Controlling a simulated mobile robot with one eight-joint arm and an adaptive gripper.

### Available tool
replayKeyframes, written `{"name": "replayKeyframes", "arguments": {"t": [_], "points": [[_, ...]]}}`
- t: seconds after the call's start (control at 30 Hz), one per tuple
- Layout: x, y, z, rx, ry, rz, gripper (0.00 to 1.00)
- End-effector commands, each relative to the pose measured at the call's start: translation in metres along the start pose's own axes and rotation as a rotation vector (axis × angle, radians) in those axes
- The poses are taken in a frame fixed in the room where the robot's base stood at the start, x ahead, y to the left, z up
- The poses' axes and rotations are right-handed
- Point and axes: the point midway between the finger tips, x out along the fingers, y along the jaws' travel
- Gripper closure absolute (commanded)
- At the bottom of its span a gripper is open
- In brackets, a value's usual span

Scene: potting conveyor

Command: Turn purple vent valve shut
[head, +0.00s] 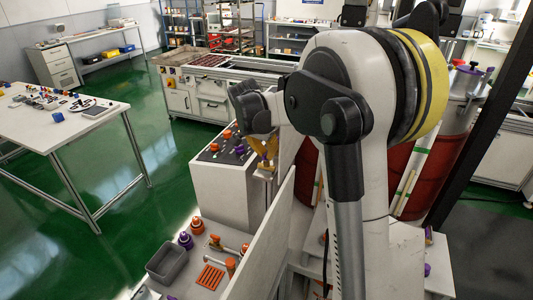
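My gripper (265,158), with yellow fingers, points down at the right edge of a white cabinet with a dark top panel. A small purple part (265,164) shows at the fingers; I cannot tell whether it is held or only behind them. A purple knob (239,150) stands on the dark panel (212,155), left of the gripper, among orange knobs (227,134). Which purple part is the vent valve is not clear at this size. The finger gap is too small and partly covered to read.
Below the cabinet, a bench holds a grey bin (166,262), purple-topped parts (186,239), an orange grate (210,277) and orange-handled parts. An upright white panel (262,250) edges it. A white table (60,115) stands left, with open green floor between. Red drums (445,165) stand right.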

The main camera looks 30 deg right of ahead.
Motion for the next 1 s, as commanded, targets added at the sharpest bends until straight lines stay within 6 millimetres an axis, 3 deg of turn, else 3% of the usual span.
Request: {"name": "replayKeyframes", "arguments": {"t": [0.4, 0.9, 1.0], "points": [[0.0009, 0.001, 0.0012, -0.15, -0.004, -0.061, 1.0], [0.0009, 0.0009, 0.0015, -0.165, -0.004, -0.067, 1.0], [0.0009, 0.0008, 0.0013, -0.165, -0.004, -0.067, 0.64]]}}
